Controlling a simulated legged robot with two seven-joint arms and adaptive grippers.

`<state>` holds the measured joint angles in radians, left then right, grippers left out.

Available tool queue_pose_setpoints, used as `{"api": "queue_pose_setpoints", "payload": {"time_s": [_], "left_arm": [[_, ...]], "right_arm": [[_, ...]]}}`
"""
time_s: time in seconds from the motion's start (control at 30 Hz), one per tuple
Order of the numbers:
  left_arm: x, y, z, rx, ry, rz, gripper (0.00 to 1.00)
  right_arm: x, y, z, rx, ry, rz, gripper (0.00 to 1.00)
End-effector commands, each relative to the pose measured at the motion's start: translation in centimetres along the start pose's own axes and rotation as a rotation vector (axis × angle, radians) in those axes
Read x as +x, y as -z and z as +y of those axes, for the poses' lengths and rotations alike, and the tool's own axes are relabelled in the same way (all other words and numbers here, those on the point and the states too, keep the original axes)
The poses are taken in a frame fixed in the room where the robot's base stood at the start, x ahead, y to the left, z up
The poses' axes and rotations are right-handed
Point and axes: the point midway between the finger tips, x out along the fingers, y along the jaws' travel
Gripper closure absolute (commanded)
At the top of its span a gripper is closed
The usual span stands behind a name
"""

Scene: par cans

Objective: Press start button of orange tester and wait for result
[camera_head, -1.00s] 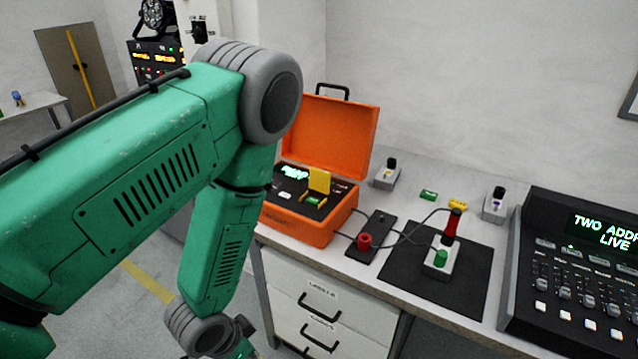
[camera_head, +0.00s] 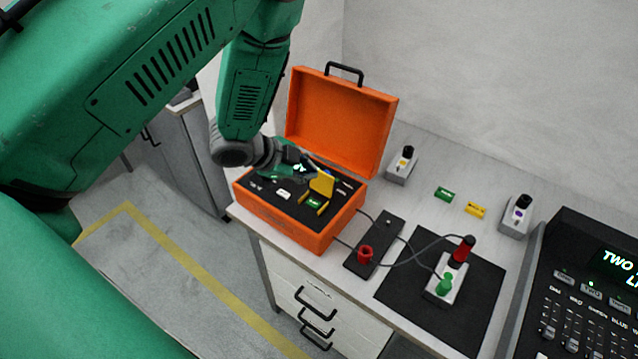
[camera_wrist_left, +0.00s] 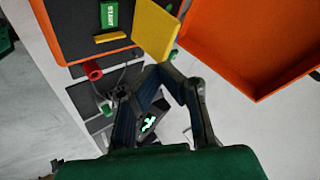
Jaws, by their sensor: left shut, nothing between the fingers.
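The orange tester (camera_head: 285,226) is a case with its lid (camera_head: 340,118) standing open on the bench. Its green start button (camera_head: 315,203) sits on the black panel beside a raised yellow guard (camera_head: 322,184). In the left wrist view the button (camera_wrist_left: 110,15) reads START, and the guard (camera_wrist_left: 155,32) stands between it and the lid. My left gripper (camera_head: 316,168) is shut and empty over the back of the panel, behind the guard; its fingertips (camera_wrist_left: 165,72) appear apart from the button. The tester's display is mostly hidden by this gripper. My right gripper is not in view.
A black box with a red terminal (camera_head: 365,254) and a black mat (camera_head: 440,295) with a wired device (camera_head: 446,284) stand right of the tester. A control desk (camera_head: 590,290) is at far right. Small green and yellow blocks (camera_head: 444,193) lie behind the mat.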

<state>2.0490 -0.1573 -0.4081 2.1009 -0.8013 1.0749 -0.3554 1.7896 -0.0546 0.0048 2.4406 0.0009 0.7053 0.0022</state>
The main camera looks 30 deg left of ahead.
Motion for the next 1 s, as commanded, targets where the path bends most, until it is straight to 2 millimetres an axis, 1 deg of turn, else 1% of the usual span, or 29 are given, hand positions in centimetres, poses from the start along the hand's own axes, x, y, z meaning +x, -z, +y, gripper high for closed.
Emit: {"api": "queue_pose_setpoints", "payload": {"time_s": [0.07,0.2,0.57,0.77,1.0], "left_arm": [[-0.3,0.5,-0.5,0.02,0.0,0.009,1.0],[-0.3,0.7,-0.6,0.032,-0.001,0.011,1.0],[0.0,0.2,-0.6,0.027,-0.001,0.012,1.0],[1.0,-0.6,0.1,0.026,-0.002,0.012,1.0],[3.4,-2.2,1.9,0.028,-0.003,0.01,1.0]], "right_arm": [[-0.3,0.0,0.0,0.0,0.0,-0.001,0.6],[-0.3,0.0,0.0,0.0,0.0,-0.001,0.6],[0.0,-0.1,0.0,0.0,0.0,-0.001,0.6],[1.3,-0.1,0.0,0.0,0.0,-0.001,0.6],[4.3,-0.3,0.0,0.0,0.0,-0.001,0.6]]}}
